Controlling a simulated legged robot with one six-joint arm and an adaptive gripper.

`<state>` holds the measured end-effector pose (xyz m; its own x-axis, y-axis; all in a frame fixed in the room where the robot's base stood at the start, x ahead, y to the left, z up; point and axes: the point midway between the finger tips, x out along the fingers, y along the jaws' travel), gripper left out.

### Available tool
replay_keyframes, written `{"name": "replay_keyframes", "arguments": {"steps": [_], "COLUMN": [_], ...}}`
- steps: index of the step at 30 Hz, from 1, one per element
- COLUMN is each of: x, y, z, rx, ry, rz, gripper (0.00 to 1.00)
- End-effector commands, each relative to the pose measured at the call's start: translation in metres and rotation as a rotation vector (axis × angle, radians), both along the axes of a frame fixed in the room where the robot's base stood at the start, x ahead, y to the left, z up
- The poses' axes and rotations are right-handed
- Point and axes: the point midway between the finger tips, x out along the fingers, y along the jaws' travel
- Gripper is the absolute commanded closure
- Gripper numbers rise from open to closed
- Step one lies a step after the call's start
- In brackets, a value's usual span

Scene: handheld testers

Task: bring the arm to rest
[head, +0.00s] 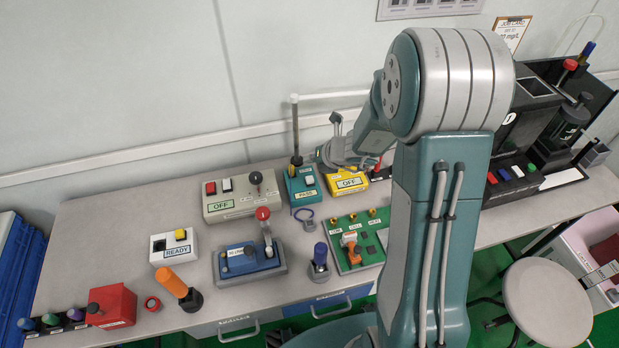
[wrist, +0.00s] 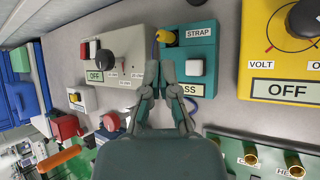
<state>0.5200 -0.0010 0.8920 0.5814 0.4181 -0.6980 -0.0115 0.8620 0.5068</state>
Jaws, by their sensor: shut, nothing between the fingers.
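My gripper (wrist: 159,70) is shut and empty, its two dark grey fingers side by side in the middle of the wrist view. In that view the fingertips overlap the left edge of the teal strap tester (wrist: 188,60), with the grey box marked OFF (wrist: 125,82) to their left. I cannot tell the height of the fingertips above them. In the head view my arm rises at the right of centre, bends at a large elbow, and reaches back over the bench (head: 120,215). There the gripper is partly hidden behind my own forearm.
A yellow meter (head: 347,184) stands close beside the teal tester (head: 305,184). A tall rod (head: 295,125) rises behind it. A green board (head: 345,222), a blue lever box (head: 248,262) and a white READY box (head: 174,247) stand nearer the front. A stool (head: 545,300) is at right.

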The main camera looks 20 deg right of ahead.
Motion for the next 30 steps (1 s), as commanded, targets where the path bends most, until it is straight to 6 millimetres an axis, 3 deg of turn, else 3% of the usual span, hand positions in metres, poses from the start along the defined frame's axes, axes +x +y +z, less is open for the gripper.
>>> {"name": "replay_keyframes", "arguments": {"steps": [19, 23, 30], "x": [-0.001, -0.010, -0.059], "y": [0.001, 0.013, 0.048], "z": [0.003, 0.031, 0.104], "rx": [-0.009, -0.102, -0.462], "ry": [-0.010, -0.097, -0.393], "rz": [0.017, 0.181, 0.768], "gripper": [1.00, 1.00, 1.00]}}
